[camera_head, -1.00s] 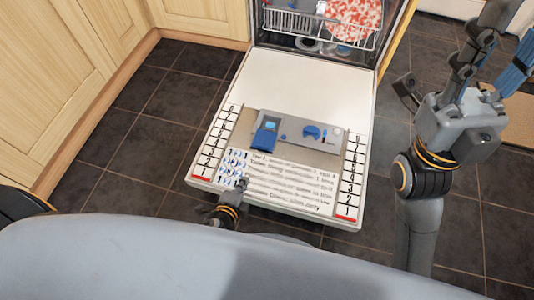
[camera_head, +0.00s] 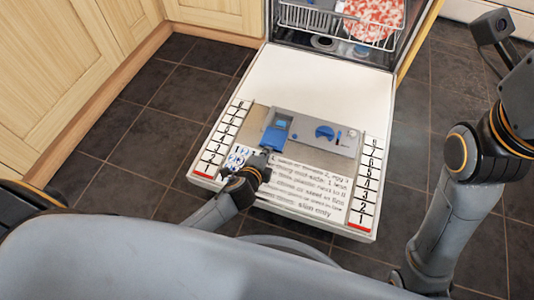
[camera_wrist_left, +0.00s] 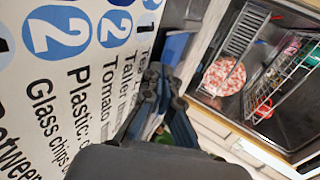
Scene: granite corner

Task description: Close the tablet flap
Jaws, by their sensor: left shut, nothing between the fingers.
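The dishwasher's open door (camera_head: 315,85) lies flat and carries the grey dispenser (camera_head: 312,130). Its blue tablet flap (camera_head: 273,138) stands open, folded out toward me from the blue compartment (camera_head: 281,122). My left gripper (camera_head: 263,158) is shut and empty, just in front of the flap's near edge; I cannot tell whether it touches. In the left wrist view, the shut fingers (camera_wrist_left: 160,75) partly cover a blue part (camera_wrist_left: 175,47), likely the flap. Of my right gripper (camera_head: 491,25), only a part shows at the top right, away from the door.
A rack (camera_head: 335,25) with a red-and-white patterned dish (camera_head: 375,18) is inside the dishwasher behind the door. Printed text and number strips cover the door's near part. Wooden cabinets (camera_head: 60,70) stand at the left. Dark tiled floor (camera_head: 165,105) is clear beside the door.

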